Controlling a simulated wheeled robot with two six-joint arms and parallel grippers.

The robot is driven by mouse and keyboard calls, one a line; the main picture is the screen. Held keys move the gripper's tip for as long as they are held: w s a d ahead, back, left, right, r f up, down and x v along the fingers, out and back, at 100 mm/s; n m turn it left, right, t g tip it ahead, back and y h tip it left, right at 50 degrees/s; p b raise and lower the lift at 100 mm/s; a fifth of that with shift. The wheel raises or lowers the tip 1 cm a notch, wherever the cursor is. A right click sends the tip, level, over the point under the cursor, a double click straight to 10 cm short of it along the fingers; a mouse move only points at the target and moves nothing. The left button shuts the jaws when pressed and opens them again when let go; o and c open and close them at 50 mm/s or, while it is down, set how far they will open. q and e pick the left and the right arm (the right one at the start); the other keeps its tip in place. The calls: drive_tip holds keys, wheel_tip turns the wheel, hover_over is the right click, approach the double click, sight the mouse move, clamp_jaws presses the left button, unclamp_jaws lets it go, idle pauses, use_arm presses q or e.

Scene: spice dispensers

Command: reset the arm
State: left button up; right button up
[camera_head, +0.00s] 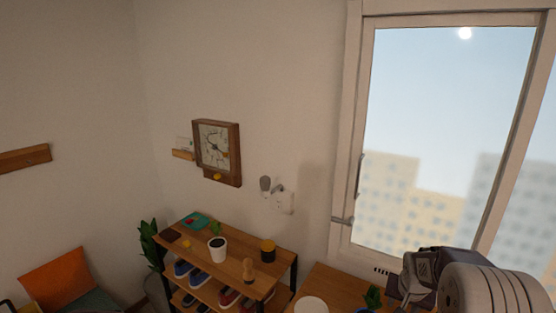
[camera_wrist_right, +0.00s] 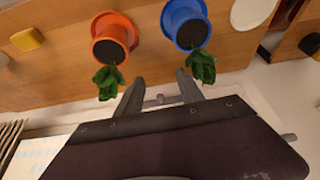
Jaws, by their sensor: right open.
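My right gripper (camera_wrist_right: 160,92) shows in the right wrist view with its two grey fingers apart and nothing between them. Just beyond the fingers are an orange pot (camera_wrist_right: 109,50) on the left and a blue pot (camera_wrist_right: 180,12) on the right. Each holds dark soil and has green leaves on the side toward my fingers. The fingertips are close to the leaves; I cannot tell whether they touch. In the head view my right arm (camera_head: 480,290) fills the lower right corner, and its fingers are not visible there. My left gripper is not in view.
In the wrist view, a yellow block (camera_wrist_right: 27,39) and a white round item (camera_wrist_right: 252,12) are on the wooden top (camera_wrist_right: 60,65). In the head view, a wooden shelf (camera_head: 235,255) with shoes and a potted plant (camera_head: 217,249) stands by the wall, left of the window (camera_head: 440,110).

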drive_tip(key=s+a+n+g+y, duration=0.15)
drive_tip(key=s+a+n, duration=0.25)
drive_tip(key=s+a, duration=0.9)
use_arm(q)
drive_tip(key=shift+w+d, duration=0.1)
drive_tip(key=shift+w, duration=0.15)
use_arm(e)
drive_tip(key=s+a+f, duration=0.1)
drive_tip(key=s, duration=0.2)
drive_tip(key=s+a+f+n+g+y, duration=0.1)
drive_tip(key=s+a+f, duration=0.1)
drive_tip(key=s, duration=0.2)
drive_tip(key=shift+a+f+n, duration=0.3)
drive_tip(key=shift+g, duration=0.25)
